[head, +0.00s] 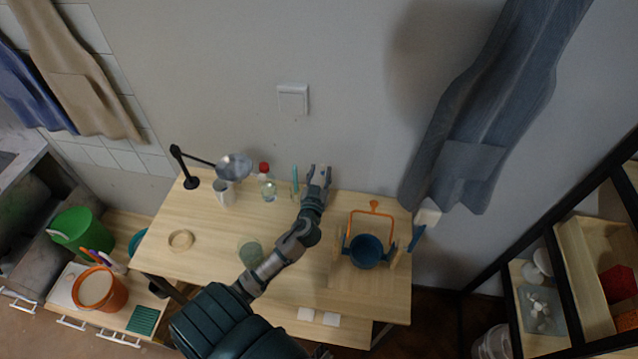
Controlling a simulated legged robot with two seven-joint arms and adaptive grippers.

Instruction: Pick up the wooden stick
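My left gripper (318,176) is over the back edge of the wooden table (215,240), with its two fingers apart. No object shows between the fingers. I cannot make out a wooden stick for certain. A thin, upright, teal thing (295,178) stands just left of the gripper, apart from it; it is too small to tell what it is. My arm hides part of the tabletop behind and below it. My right gripper does not show.
A red-capped bottle (269,188), a white mug (224,192) and a black lamp (191,181) stand along the back. A greenish glass (250,253) and a wooden ring (181,240) are nearer. A blue pot (366,250) in an orange-handled frame stands right.

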